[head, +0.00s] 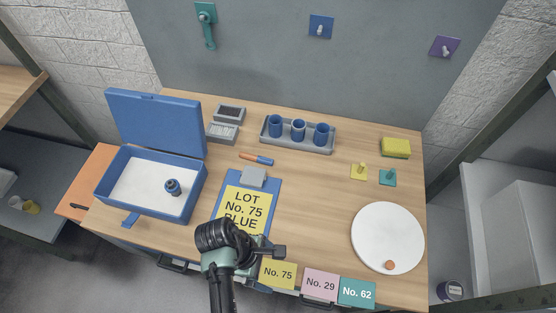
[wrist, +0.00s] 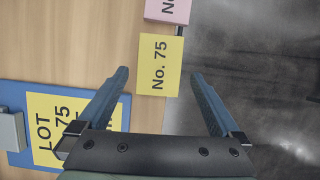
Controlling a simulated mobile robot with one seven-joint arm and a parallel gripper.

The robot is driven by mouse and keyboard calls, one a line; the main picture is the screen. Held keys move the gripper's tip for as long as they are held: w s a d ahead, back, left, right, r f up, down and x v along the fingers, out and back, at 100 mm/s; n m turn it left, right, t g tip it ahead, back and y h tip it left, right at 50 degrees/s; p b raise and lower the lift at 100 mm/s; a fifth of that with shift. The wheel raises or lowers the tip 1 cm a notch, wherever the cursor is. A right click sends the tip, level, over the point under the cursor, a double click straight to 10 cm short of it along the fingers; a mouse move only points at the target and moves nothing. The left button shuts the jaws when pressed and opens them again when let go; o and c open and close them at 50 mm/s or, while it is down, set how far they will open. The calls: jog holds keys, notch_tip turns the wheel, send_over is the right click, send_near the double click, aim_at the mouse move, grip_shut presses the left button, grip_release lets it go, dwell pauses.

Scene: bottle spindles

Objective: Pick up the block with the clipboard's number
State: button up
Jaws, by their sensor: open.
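The blue clipboard (head: 272,190) lies on the table with a yellow sheet (head: 247,204) reading "LOT No. 75 BLUE"; my arm covers its lower edge. The yellow block marked No. 75 (head: 278,274) is at the table's front edge, and it also shows in the wrist view (wrist: 159,66). Right of it are a pink block marked No. 29 (head: 320,285) and a teal block marked No. 62 (head: 357,292). My gripper (wrist: 160,76) is open and empty. In the wrist view its fingertips lie either side of the yellow block's near end; the height gap is unclear.
An open blue case (head: 205,187) holding a small dark blue part (head: 172,186) stands at left. A grey tray (head: 299,148) with blue cups is at the back. A white round plate (head: 388,230) is at right.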

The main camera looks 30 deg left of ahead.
aim_at(277, 273)
jog(key=shift+x, duration=1.45)
jog(key=shift+f, duration=0.1)
jog(key=c, duration=1.2)
